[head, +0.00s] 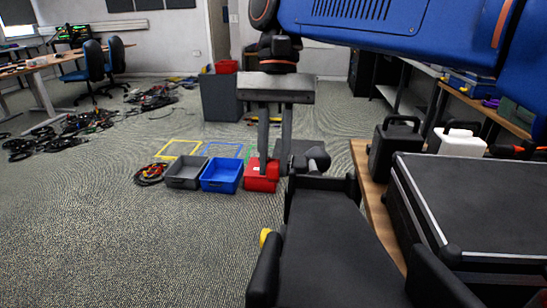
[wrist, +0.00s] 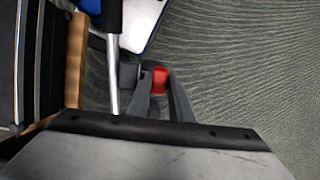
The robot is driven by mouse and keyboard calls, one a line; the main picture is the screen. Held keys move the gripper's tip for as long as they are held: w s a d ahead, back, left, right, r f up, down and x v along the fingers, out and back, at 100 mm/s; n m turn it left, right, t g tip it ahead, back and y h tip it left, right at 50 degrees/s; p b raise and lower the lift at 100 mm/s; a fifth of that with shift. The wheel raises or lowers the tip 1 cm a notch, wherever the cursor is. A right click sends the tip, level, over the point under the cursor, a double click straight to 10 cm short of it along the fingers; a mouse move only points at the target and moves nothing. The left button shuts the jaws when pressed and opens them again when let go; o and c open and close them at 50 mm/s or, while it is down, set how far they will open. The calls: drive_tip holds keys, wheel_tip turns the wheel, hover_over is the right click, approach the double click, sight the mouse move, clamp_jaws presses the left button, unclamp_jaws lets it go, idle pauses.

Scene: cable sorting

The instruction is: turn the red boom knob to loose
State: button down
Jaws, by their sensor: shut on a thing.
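The red boom knob (wrist: 159,79) shows in the wrist view, just above the middle, between the tips of my gripper (wrist: 158,85). The two dark fingers reach it from either side and are shut on it. A dark clamp piece sits left of the knob, beside a silver rod (wrist: 114,75) with a black upper part. In the head view my gripper (head: 272,158) points down in front of the red bin (head: 262,184). I cannot make out the knob there, and the angle of its turn cannot be read in either view.
Grey (head: 184,175) and blue (head: 221,177) bins stand on the floor left of the red one. A wooden bench edge (head: 376,208) with black and white cases is at the right. Coiled cables (head: 150,173) lie left of the bins. The carpet at front left is clear.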

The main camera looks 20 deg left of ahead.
drive_tip(key=shift+w+a+g, duration=0.1)
drive_tip(key=shift+w+g, duration=0.1)
drive_tip(key=shift+g, duration=0.7)
drive_tip(key=shift+h, duration=0.3)
drive_tip(key=c, duration=1.9)
unclamp_jaws()
drive_tip(key=shift+o, duration=0.2)
